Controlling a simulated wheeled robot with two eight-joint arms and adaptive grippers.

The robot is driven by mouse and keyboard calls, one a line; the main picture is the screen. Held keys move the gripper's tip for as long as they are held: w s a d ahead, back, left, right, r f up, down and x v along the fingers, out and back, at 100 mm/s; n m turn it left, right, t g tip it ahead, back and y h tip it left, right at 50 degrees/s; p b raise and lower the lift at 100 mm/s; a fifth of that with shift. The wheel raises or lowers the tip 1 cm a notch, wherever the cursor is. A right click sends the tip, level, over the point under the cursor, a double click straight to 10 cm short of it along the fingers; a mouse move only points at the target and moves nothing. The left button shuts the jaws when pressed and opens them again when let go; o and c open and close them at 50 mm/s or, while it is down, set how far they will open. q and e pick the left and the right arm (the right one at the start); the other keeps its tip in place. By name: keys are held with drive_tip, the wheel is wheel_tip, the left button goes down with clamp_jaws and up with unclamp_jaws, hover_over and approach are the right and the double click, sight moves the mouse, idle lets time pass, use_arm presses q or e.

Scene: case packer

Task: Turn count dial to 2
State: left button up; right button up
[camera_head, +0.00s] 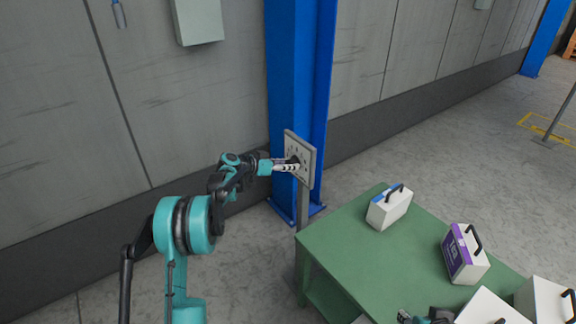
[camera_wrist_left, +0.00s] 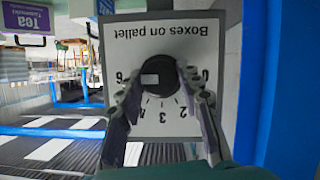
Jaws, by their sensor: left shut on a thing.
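The count dial is a black round knob (camera_wrist_left: 160,68) on a white plate (camera_wrist_left: 160,38) marked "Boxes on pallet", upside down in the left wrist view. The digits 6, 3, 2 and 0 are readable around it; others are hidden or unclear. A pale grey patch lies on the knob, left of its middle; I cannot tell which digit it marks. My left gripper (camera_head: 295,167) reaches the panel (camera_head: 306,150) in the head view. In the wrist view the left gripper's fingers (camera_wrist_left: 165,92) close on opposite sides of the knob. My right gripper (camera_head: 425,318) barely shows at the bottom edge.
The panel stands on a grey post (camera_head: 302,212) before a blue column (camera_head: 290,80). A green table (camera_head: 350,247) stands to its right. It carries a blue-marked white case (camera_head: 390,208), a purple-and-white case (camera_head: 465,255) and more white boxes. Grey floor is clear behind the table.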

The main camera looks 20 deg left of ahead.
use_arm(q)
drive_tip(key=shift+n, duration=0.3)
drive_tip(key=shift+w+a+f+n+t+h+b, duration=0.25)
drive_tip(key=shift+n+h, duration=1.15)
drive_tip(key=shift+n, duration=1.8)
drive_tip(key=shift+s+d+f+n+h+b, duration=0.25)
drive_tip(key=shift+n+h, duration=1.15)
drive_tip(key=shift+n, duration=1.8)
drive_tip(key=shift+w+a+r+n+t+h+b, duration=0.1)
drive_tip(key=shift+w+a+n+t+h+b, duration=0.2)
drive_tip(key=shift+n+h, duration=2)
drive_tip(key=shift+s+d+n+y, duration=0.1)
drive_tip(key=shift+d+n+y, duration=0.05)
drive_tip(key=shift+n+y, duration=0.9)
drive_tip(key=o, duration=1.2)
drive_tip(key=shift+c, duration=0.2)
